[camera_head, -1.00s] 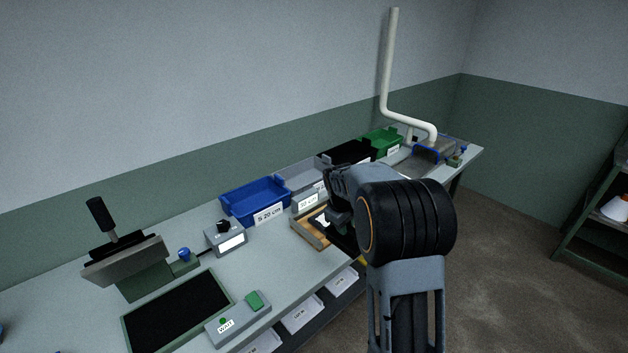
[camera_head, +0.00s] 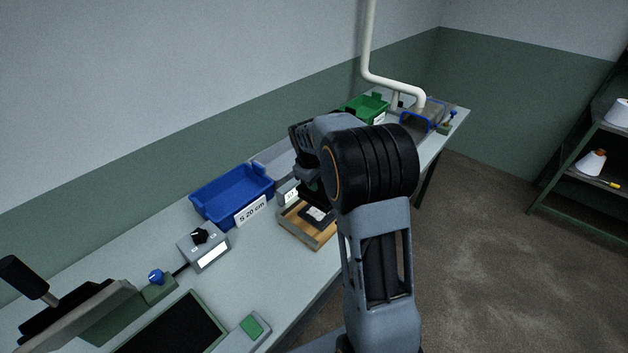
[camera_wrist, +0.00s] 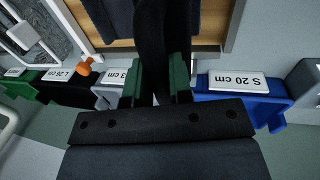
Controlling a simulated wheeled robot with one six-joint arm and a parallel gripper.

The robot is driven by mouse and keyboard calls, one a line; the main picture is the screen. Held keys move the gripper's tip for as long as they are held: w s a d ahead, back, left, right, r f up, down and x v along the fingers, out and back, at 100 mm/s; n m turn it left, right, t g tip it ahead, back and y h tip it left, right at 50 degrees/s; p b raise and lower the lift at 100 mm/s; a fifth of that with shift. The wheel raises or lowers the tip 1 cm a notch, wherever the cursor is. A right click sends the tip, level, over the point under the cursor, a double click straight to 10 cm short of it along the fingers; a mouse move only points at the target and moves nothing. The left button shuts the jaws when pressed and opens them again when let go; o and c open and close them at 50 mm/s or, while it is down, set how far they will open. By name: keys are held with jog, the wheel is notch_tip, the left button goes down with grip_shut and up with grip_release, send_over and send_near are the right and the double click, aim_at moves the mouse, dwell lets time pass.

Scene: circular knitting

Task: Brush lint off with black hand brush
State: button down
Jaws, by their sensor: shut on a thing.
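My gripper (camera_wrist: 158,88) has its green fingers shut on a black strip-like thing, seemingly the black hand brush (camera_wrist: 163,35), which runs up over a wood-coloured tray in the wrist view. Its bristles do not show. A dark grey cloth-like piece (camera_wrist: 112,18) lies beside it on the tray. In the head view my gripper (camera_head: 309,190) is over the wooden tray (camera_head: 295,232), partly hidden by my arm. A dark piece with a pale speckled patch (camera_head: 318,215) lies in the tray; I cannot tell whether the patch is lint.
A blue bin (camera_head: 225,198) labelled S 20 cm stands behind the tray, with a grey bin (camera_head: 272,160) and a green bin (camera_head: 362,108) farther along. A control box (camera_head: 203,247) is left of the tray. A pale pipe (camera_head: 395,82) rises at the bench's far end.

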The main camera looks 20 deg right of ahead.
aim_at(315, 196)
jog(key=shift+d+f, duration=0.1)
jog(key=shift+f+b, duration=1.75)
jog(key=shift+f, duration=0.6)
jog(key=shift+f+b, duration=0.4)
jog(key=shift+f, duration=0.2)
jog(key=shift+w+d+r+p, duration=0.1)
jog(key=shift+w+d+p, duration=0.2)
jog(key=shift+d, duration=0.3)
jog(key=shift+w+d+r+p, duration=0.15)
jog(key=shift+w+d, duration=0.1)
jog(key=shift+d, duration=0.35)
jog(key=shift+f, duration=0.1)
jog(key=shift+a, duration=0.1)
jog(key=shift+s+a+f+b, duration=0.1)
jog(key=shift+s+a+b, duration=0.2)
jog(key=shift+a, duration=0.3)
jog(key=shift+s+a+f+b, duration=0.15)
jog(key=shift+s+a, duration=0.15)
jog(key=shift+a, duration=0.25)
jog(key=shift+r, duration=0.1)
